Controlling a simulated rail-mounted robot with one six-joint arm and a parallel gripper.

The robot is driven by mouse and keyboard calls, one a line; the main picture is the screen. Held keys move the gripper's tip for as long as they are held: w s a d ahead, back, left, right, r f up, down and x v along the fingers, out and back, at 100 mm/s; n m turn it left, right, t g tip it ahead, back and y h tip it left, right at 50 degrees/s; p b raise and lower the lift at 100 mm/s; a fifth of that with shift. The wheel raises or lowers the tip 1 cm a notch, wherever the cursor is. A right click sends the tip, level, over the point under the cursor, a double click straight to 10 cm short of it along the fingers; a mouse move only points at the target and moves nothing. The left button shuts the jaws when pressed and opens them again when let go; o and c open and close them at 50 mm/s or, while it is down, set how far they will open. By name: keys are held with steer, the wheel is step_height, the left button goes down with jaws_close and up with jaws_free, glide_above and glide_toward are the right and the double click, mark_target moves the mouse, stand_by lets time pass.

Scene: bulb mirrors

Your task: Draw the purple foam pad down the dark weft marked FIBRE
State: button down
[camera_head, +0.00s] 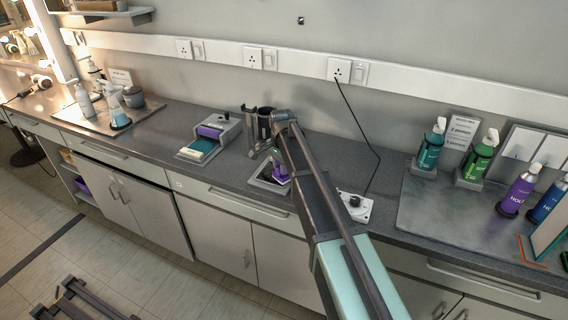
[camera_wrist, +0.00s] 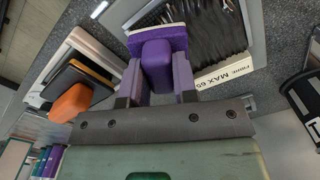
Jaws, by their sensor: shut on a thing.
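The purple foam pad (camera_wrist: 157,38) has a block-shaped purple grip and a pale edge along its far side. My gripper (camera_wrist: 158,82) is shut on this grip, with a finger on each side. The dark weft (camera_wrist: 222,30) lies as fine black strands in a grey-framed tray, to the right of the pad in the wrist view. A cream label (camera_wrist: 224,70) reading FIBRE MAX 65 is at its near end. The pad is over the weft's left part; I cannot tell whether it touches. In the head view the pad (camera_head: 280,174) is above the dark tray (camera_head: 264,187), partly hidden by my arm.
A black ring holder (camera_head: 258,122) stands behind the tray. A grey box with a purple top (camera_head: 211,131) and a teal pad is left. A white device with a black knob (camera_head: 353,203) is right, below a hanging cord.

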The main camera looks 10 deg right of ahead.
steer(key=shift+f, duration=0.1)
stand_by(0.4)
steer(key=shift+s+a, duration=0.7)
steer(key=shift+s, duration=0.25)
steer(key=shift+r, duration=0.2)
